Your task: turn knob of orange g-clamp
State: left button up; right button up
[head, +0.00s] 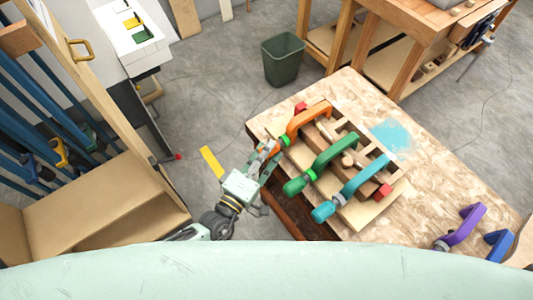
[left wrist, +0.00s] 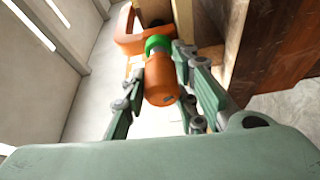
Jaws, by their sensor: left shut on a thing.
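The orange g-clamp (head: 308,116) sits at the far left end of the row of clamps on the wooden workpiece (head: 358,210). Its orange knob (left wrist: 161,82) is in the middle of the left wrist view, with a green collar (left wrist: 157,44) behind it and the orange clamp frame (left wrist: 127,30) beyond. My left gripper (head: 270,151) reaches in from the lower left, its fingers on both sides of the knob and shut on it. In the head view the fingers largely hide the knob. My right gripper is not in view.
A green clamp (head: 334,152) and a teal clamp (head: 363,181) stand beside the orange one. Purple (head: 467,226) and blue (head: 499,244) clamps lie at the right of the worktable (head: 440,160). A bin (head: 283,60) stands behind the table. Open floor lies left of it.

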pick_arm(q)
jog(key=shift+w+r, duration=0.25)
jog(key=shift+r, duration=0.2)
jog(key=o, duration=0.9)
jog(key=shift+c, duration=0.2)
jog(key=shift+o, duration=0.8)
jog(key=shift+d, duration=0.1)
jog(key=shift+o, duration=0.3)
jog(key=shift+f, duration=0.2)
jog(key=shift+f, duration=0.1)
jog(key=v, duration=1.2)
